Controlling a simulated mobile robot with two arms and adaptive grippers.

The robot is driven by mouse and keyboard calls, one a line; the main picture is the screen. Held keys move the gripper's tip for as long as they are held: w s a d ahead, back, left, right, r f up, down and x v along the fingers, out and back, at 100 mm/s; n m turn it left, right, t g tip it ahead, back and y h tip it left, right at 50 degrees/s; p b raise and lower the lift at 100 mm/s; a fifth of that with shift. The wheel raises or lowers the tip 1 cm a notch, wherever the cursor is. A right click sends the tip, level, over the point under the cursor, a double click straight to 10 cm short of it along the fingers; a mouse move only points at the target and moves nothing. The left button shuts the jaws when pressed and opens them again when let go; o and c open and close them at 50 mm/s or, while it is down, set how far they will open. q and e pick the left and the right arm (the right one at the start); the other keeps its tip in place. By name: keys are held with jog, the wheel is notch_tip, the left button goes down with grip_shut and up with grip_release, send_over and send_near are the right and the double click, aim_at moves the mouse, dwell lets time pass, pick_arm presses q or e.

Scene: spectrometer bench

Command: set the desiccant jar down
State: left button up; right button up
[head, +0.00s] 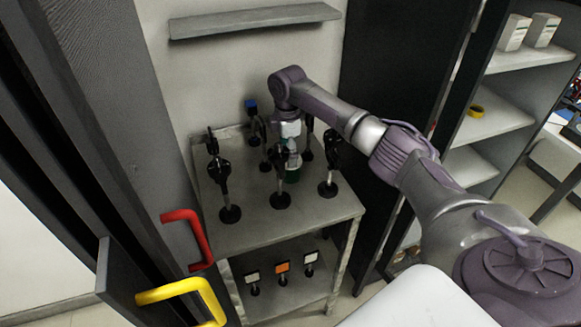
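The desiccant jar (292,174) is a small container, pale above and green below, at the middle of the bench top (246,232). My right gripper (289,154) points down from above, with its dark fingers around the upper part of the jar. The fingers are too small and dark to show whether they grip it. I cannot tell whether the jar's bottom touches the bench top. My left gripper is out of view.
Several black post mounts stand close around the jar, including a front one (280,199), a left one (226,190) and a right one (329,165). A blue-topped post (251,107) stands behind. The lower shelf holds small plates on stands, one orange (283,268).

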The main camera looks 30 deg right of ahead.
jog(key=f, duration=0.2)
jog(key=s+f+p, duration=0.1)
jog(key=shift+d+f, duration=0.2)
jog(key=shift+f, duration=0.15)
jog(key=shift+w+f, duration=0.15)
jog(key=shift+f, duration=0.25)
jog(key=shift+c, duration=0.3)
jog(key=shift+r, duration=0.1)
jog(key=c, duration=1.4)
